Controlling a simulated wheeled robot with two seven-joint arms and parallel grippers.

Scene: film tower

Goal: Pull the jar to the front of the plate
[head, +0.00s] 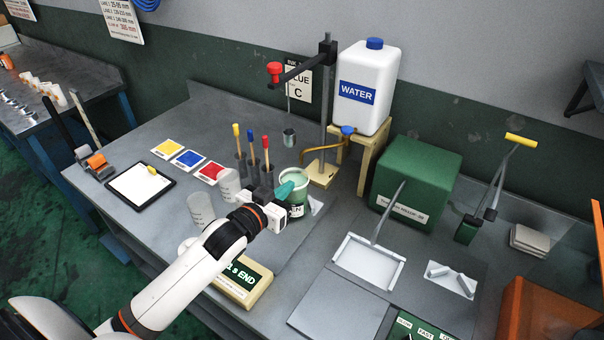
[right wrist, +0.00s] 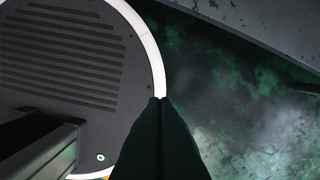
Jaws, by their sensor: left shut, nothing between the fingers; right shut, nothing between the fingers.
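A jar (head: 297,209) with pale green inside and a dark green label partly reading "EN" stands upright on the grey bench. My right gripper (right wrist: 160,100) is shut and empty in the right wrist view, over the floor and my round base.
A stand with a cream base (head: 321,174) is behind the jar, holding a small hanging cup (head: 289,138). Clear cups (head: 201,211) and colour sticks (head: 251,150) are left. A white tray (head: 368,283) and green box (head: 416,180) are right.

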